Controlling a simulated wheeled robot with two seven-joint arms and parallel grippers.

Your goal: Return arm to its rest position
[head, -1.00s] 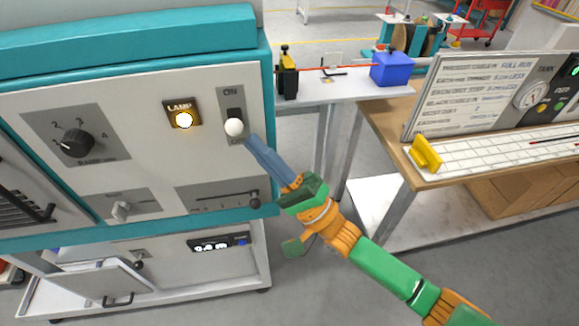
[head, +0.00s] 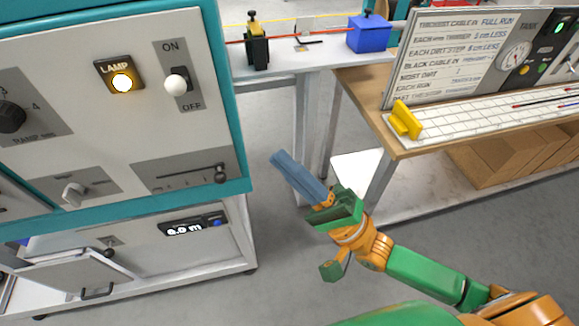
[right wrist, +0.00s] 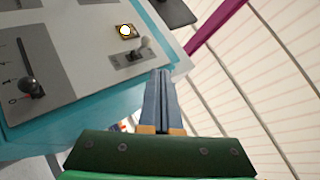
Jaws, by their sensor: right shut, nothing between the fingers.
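My right gripper (head: 278,158) is shut and empty, its blue fingers together. In the head view it hangs in open air to the right of the teal and grey machine panel (head: 130,130), apart from it. The right wrist view shows the shut fingers (right wrist: 162,75) with the panel to their left. An ON/OFF toggle with a white ball (head: 177,84) is on the panel, next to a lit lamp (head: 121,82). My left gripper is in neither view.
A bench (head: 285,66) with a blue box (head: 369,34) stands behind. A wooden table (head: 355,80) at right carries a white gridded board (head: 480,118), a yellow block (head: 405,120) and a text sign (head: 450,60). Grey floor is open between machine and table.

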